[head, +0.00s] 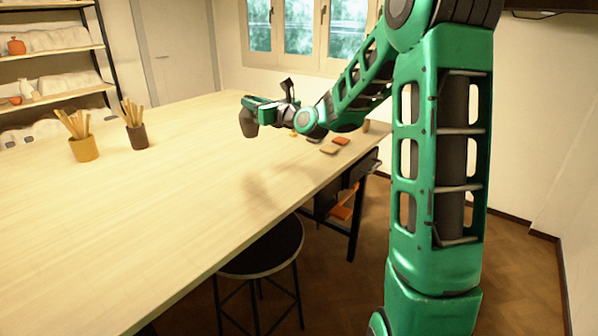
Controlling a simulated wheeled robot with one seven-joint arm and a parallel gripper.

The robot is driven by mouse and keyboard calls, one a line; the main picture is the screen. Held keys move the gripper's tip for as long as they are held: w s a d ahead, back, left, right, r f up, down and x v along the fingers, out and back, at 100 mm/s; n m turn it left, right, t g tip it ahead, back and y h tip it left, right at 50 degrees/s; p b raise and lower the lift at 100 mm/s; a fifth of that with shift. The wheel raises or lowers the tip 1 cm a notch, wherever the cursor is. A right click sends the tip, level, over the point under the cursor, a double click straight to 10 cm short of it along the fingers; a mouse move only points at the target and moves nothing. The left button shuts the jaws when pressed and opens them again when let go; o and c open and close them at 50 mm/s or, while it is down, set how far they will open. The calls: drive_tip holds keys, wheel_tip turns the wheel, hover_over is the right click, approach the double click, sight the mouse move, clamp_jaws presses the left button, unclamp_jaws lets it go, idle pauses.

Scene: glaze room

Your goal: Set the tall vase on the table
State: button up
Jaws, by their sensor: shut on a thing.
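My gripper (250,103) is at the far end of my green arm, over the wooden table (150,215). It is shut on a dark grey vase (248,125), which hangs below the fingers. The upper part of the vase is hidden by the gripper, so its full height cannot be told. The vase appears to be above the tabletop; a soft shadow falls on the wood nearer to me. The table is bare around and below the vase.
A yellow pot (84,149) and a dark pot (137,137), both with sticks, stand at the table's left. Small tiles (329,149) lie near the right edge. A black stool (262,248) stands by the near edge. Shelves (50,52) with pottery are at the left.

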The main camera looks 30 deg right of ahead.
drive_tip(key=shift+d, duration=0.4)
drive_tip(key=s+d+f, duration=0.7)
drive_tip(key=d+f, duration=0.3)
drive_tip(key=f, duration=0.1)
drive_tip(key=shift+s, duration=0.35)
drive_tip(key=o, duration=0.9)
drive_tip(key=shift+d, duration=0.1)
drive_tip(key=s+d, duration=0.2)
drive_tip(key=s, duration=1)
